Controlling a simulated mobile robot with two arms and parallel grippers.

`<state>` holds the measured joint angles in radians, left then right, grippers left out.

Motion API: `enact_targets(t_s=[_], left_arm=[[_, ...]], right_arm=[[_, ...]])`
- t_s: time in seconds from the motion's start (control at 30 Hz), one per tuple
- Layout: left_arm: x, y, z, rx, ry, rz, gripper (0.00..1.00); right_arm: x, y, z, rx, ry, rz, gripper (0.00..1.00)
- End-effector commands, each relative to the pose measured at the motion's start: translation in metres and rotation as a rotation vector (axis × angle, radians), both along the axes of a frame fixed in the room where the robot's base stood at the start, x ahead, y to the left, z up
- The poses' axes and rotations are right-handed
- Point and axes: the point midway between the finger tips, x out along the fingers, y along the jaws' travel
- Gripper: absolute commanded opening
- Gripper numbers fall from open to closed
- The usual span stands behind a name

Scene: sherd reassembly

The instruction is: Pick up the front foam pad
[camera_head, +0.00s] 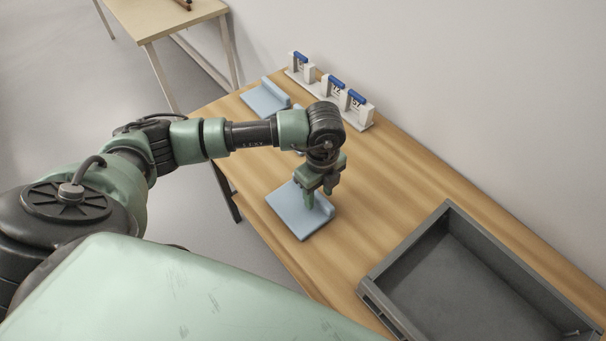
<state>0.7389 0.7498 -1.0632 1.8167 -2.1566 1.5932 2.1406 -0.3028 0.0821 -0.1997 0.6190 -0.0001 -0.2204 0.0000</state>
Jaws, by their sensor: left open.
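The front foam pad (290,215) is light blue with a raised ridge along its right side. It lies flat on the wooden table, near the table's left edge. My left gripper (318,195) is open and points down over the right part of this pad, with its fingers at the ridge. They hide part of the ridge, and I cannot tell whether they touch it. Another blue foam pad (264,98) lies farther back on the table. A bit of blue also shows behind my left arm, mostly hidden. My right gripper is not in view.
A white rack (359,118) with blue-topped numbered holders stands at the back by the wall. The wood between pad and tray is clear. Another table (178,15) stands at the upper left.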

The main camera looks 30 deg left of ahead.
Motion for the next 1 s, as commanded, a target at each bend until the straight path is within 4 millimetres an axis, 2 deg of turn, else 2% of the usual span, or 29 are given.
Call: enact_targets(t_s=[0.13, 0.3, 0.77, 0.87, 1.0], left_arm=[[0.0, 0.0, 0.0, 0.0, 0.0, -0.001, 0.45], [0.0, 0.0, 0.0, -0.001, 0.0, 0.0, 0.0], [0.0, 0.0, 0.007, -0.001, -0.001, 0.0, 0.0], [0.001, 0.0, 0.017, -0.001, -0.003, 0.0, 0.0], [0.001, -0.001, 0.041, -0.002, -0.005, -0.002, 0.0]], right_arm=[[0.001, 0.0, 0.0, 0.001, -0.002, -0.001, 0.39], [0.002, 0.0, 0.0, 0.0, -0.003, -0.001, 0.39], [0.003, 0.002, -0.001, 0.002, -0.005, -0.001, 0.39], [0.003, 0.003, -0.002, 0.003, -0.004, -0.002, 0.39], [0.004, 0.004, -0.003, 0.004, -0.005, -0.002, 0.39]])
